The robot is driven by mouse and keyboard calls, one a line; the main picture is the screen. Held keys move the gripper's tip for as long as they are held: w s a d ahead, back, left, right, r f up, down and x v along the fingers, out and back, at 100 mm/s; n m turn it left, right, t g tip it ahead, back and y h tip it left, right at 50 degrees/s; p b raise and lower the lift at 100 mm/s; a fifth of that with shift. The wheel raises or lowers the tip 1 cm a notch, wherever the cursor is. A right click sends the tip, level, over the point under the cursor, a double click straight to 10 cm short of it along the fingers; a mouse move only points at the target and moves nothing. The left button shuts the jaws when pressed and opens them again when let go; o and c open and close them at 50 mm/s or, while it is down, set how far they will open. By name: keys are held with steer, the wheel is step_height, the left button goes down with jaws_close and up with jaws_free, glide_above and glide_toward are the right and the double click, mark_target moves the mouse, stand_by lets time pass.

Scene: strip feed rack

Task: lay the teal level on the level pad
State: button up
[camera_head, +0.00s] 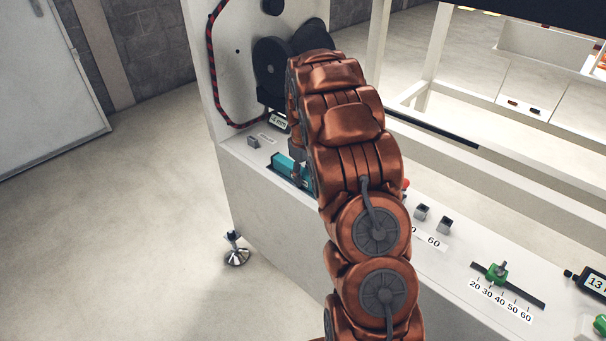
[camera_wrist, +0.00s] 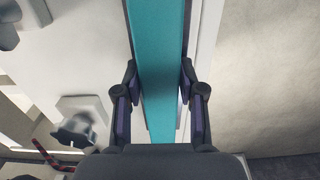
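The teal level (camera_head: 285,165) is a long, narrow teal bar at the left end of the white rack ledge, partly hidden by my arm. My gripper (camera_wrist: 160,70) has one fingertip against each long side of the level, with no clear gap. Dark edging shows along the level's sides. I cannot tell whether this is the level pad, or whether the level rests on it or hangs just above.
A green slider (camera_head: 497,272) on a numbered scale and two grey blocks (camera_head: 421,212) are farther right on the ledge. Open floor (camera_head: 130,230) lies left of the rack.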

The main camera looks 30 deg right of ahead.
mark_target(303, 171)
steer(key=o, duration=0.3)
step_height(303, 171, up, 12)
steer(key=shift+a+r+b, duration=0.1)
steer(key=shift+r+b, duration=0.1)
steer(key=shift+b, duration=0.1)
stand_by(0.5)
steer(key=s+a+r+m+g, duration=0.1)
steer(key=s+a+r, duration=0.2)
steer(key=s+a, duration=1.35)
steer(key=shift+m+g, duration=0.8)
steer(key=s+a+f, duration=0.1)
steer(key=s+a, duration=0.1)
steer(key=s, duration=0.5)
steer(key=s+a+f, duration=0.1)
steer(key=s+a, duration=0.2)
steer(key=s, duration=0.5)
steer(key=s+a+f, duration=0.2)
steer(key=s, duration=0.5)
steer(key=shift+s+a, duration=0.2)
steer(key=shift+a, duration=0.05)
